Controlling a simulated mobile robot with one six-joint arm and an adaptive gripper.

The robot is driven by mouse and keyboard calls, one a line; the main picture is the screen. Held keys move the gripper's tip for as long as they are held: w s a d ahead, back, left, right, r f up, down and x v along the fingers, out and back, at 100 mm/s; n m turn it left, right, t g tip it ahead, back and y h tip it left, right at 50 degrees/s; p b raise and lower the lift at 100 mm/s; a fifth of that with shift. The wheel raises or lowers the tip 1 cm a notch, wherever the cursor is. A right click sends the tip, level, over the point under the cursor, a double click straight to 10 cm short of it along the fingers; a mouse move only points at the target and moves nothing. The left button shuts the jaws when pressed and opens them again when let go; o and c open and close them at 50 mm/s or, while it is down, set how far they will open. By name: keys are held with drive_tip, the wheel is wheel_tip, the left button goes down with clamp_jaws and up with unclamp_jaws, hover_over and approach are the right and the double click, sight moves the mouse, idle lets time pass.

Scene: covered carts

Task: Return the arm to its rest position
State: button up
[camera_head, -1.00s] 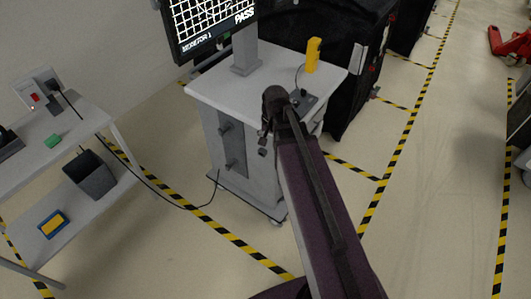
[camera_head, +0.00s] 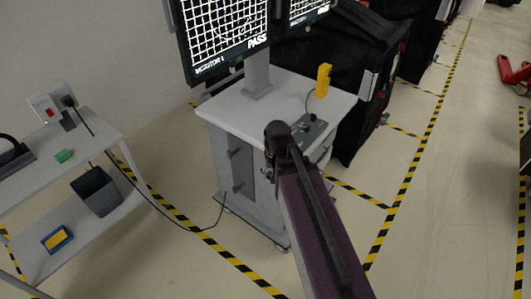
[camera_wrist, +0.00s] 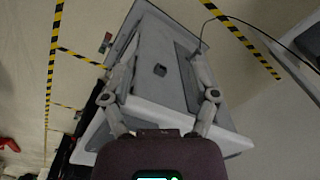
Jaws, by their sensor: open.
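My arm (camera_head: 318,225) reaches from the bottom of the head view toward the grey cart with the monitors (camera_head: 222,112). In the wrist view my gripper (camera_wrist: 168,92) has its two fingers spread apart with nothing between them. The grey cart body (camera_wrist: 165,62) shows beyond and between the fingers. In the head view the fingers are mostly hidden behind the end of my arm. I cannot tell whether any part of the arm touches the cart.
The cart carries monitors (camera_head: 225,35), a yellow device (camera_head: 323,80) and a control box (camera_head: 312,130). A black covered cart (camera_head: 352,110) stands behind it. A white table (camera_head: 92,145) with a dark bin (camera_head: 96,190) is at left.

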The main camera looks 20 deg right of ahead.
drive_tip(key=shift+s+a+n, duration=0.4)
drive_tip(key=shift+s+n, duration=0.25)
drive_tip(key=shift+n, duration=0.05)
drive_tip(key=shift+s+a+n, duration=0.35)
drive_tip(key=shift+s+n, duration=0.25)
drive_tip(key=shift+n, duration=0.1)
